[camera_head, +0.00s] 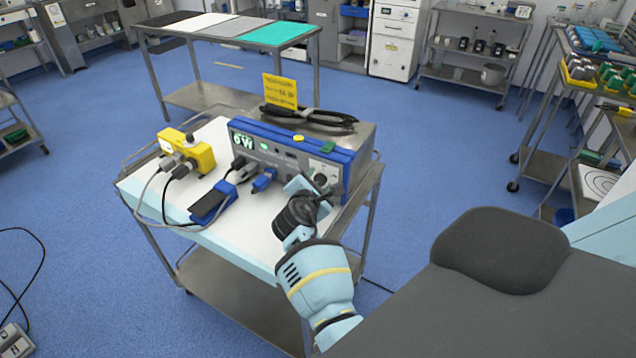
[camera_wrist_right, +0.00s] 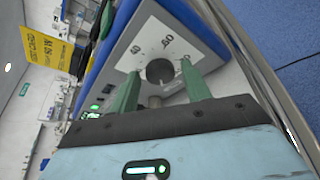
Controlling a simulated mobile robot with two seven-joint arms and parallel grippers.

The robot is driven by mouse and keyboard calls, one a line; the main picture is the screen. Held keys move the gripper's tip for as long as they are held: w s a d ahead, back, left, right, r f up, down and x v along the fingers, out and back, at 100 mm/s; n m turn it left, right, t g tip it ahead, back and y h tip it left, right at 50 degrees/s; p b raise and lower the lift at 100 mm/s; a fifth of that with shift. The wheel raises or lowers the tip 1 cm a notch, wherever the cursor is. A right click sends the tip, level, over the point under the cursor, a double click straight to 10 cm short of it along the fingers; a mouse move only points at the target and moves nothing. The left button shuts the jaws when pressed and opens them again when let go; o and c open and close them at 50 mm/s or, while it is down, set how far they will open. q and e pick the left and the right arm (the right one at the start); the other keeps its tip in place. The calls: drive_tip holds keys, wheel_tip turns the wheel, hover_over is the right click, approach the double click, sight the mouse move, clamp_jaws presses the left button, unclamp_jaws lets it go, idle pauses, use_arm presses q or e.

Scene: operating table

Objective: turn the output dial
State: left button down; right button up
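The output dial (camera_head: 321,180) is a round dark knob on the right end of the electrosurgical unit's front panel (camera_head: 285,157). In the right wrist view the dial (camera_wrist_right: 159,71) sits on a white scale plate marked 40, 60 and 80. My right gripper (camera_head: 309,184) is at the panel in front of the dial. In the right wrist view its green fingers (camera_wrist_right: 160,72) are apart, one on each side of the dial, with gaps showing between fingers and knob. Whether the tips reach fully around the knob is unclear. My left gripper is not in view.
The unit stands on a white-topped cart (camera_head: 262,226). A yellow box (camera_head: 187,152) with plugged cables, a blue pedal (camera_head: 213,202) and a blue plug (camera_head: 264,180) are left of my gripper. Black cable (camera_head: 310,116) and a yellow sign (camera_head: 280,91) are on top. A grey padded table (camera_head: 480,300) is at right.

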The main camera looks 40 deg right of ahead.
drive_tip(key=c, duration=0.8)
drive_tip(key=shift+o, duration=0.2)
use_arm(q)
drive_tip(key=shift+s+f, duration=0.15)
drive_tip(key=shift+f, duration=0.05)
use_arm(e)
drive_tip(key=shift+f, duration=0.1)
drive_tip(key=shift+s+d+f+m+t+b, duration=0.15)
drive_tip(key=shift+m+t+b, duration=0.35)
drive_tip(key=shift+m, duration=0.3)
drive_tip(key=shift+f+m+t+b, duration=0.15)
drive_tip(key=shift+m+t+b, duration=0.25)
drive_tip(key=shift+m+b, duration=0.35)
drive_tip(key=shift+m+t+b, duration=0.4)
drive_tip(key=shift+m+b, duration=0.3)
drive_tip(key=shift+m, duration=0.05)
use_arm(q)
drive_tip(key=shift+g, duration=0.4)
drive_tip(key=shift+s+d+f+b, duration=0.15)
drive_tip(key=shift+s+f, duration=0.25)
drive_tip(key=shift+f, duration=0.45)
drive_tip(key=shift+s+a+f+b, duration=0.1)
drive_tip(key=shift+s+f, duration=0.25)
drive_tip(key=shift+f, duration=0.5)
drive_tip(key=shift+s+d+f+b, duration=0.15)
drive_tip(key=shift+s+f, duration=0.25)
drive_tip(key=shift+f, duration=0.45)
use_arm(e)
drive_tip(key=shift+m, duration=0.4)
